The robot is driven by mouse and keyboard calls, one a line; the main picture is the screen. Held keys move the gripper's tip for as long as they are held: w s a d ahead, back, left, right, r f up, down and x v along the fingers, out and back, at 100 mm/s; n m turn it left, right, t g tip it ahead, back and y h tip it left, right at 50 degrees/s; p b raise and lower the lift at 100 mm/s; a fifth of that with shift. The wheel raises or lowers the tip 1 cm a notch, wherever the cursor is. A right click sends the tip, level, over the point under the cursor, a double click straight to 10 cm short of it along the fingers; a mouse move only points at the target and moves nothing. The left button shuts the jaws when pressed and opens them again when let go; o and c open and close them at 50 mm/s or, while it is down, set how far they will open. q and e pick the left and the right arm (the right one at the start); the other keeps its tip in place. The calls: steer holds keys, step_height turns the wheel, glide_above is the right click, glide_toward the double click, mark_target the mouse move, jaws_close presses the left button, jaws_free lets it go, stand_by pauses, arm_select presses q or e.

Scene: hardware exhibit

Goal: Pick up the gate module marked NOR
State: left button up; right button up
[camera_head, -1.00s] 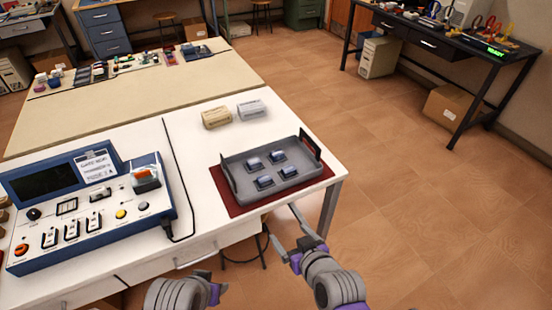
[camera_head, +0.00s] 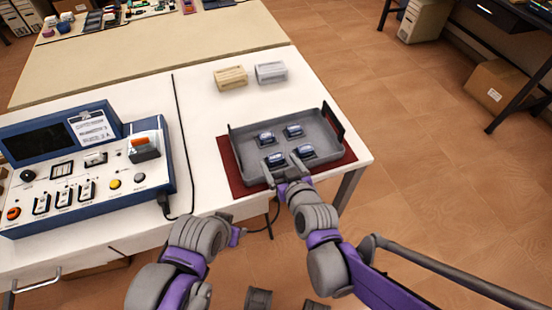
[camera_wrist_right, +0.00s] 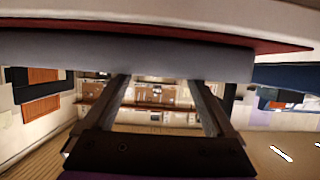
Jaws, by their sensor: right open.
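Several small dark blue gate modules sit in a grey tray (camera_head: 240,150): back left (camera_head: 266,138), back right (camera_head: 293,131), front left (camera_head: 275,160) and front right (camera_head: 304,152). Their markings are too small to read, so I cannot tell which is NOR. My right gripper (camera_head: 287,171) is at the tray's front side, close to the front modules, and holds nothing. In the right wrist view its two fingers (camera_wrist_right: 162,92) are spread, with the grey tray wall just beyond them. My left gripper (camera_head: 238,236) is in front of the table edge, mostly hidden by its own wrist.
The tray stands on a red mat (camera_head: 233,171) near the white table's right corner. A beige block (camera_head: 231,77) and a grey block (camera_head: 271,72) lie behind it. A blue test console (camera_head: 90,195) with a cable stands to the left.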

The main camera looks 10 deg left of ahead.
mark_target(276, 157)
steer(key=x, duration=0.5)
steer(key=shift+f, duration=0.1)
jaws_close()
stand_by(0.3)
